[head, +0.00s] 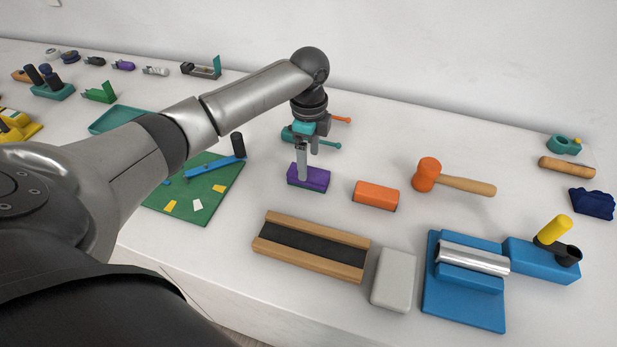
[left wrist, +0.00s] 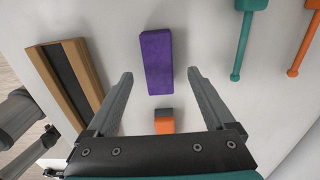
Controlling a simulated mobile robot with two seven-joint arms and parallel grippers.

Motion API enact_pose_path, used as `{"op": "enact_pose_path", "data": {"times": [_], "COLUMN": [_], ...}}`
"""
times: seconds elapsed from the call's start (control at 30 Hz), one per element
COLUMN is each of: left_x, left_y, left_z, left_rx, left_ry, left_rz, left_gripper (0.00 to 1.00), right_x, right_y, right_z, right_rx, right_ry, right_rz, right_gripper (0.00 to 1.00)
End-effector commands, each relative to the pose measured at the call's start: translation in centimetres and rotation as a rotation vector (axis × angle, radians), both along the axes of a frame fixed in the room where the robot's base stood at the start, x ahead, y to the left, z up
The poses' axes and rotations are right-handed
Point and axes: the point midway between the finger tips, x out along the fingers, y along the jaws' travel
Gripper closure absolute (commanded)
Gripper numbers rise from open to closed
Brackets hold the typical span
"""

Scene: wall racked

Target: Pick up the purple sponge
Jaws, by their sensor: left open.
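The purple sponge (head: 318,179) is a rectangular block lying on the white table, near the middle of the head view. It also shows in the left wrist view (left wrist: 157,55), lengthwise ahead of the jaws. My left gripper (head: 302,174) points down over the sponge and hides part of it in the head view. In the left wrist view the left gripper (left wrist: 160,74) is open and empty, with one finger to each side of the sponge's near end and a gap on both sides. I cannot tell its exact height above the sponge. My right gripper is not in view.
An orange block (head: 376,195) lies just right of the sponge, and a mallet (head: 428,174) farther right. A wooden channel (head: 311,240) lies in front, and a green board (head: 202,207) to the left. A teal tool (head: 322,143) lies behind. Bare table surrounds the sponge.

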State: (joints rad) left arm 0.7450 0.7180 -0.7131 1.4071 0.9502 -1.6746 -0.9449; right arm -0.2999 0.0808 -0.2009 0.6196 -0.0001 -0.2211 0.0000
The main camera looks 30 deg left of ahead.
Motion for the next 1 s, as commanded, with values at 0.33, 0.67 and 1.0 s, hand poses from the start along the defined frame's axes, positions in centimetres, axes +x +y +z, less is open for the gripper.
{"op": "enact_pose_path", "data": {"times": [0.33,0.67,1.0], "left_x": [-0.3,-0.3,-0.3], "left_y": [-0.1,0.0,0.0], "left_z": [-4.4,-5.2,-5.2], "left_rx": [0.001,0.001,0.001], "left_ry": [0.002,-0.001,-0.001], "left_rz": [0.002,0.001,0.001], "left_gripper": [0.12,0.12,0.50], "right_x": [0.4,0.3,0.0], "right_y": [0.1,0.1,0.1], "right_z": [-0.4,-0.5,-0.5], "right_rx": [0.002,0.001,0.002], "right_ry": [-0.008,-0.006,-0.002], "right_rz": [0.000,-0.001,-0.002], "right_gripper": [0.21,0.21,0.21]}}
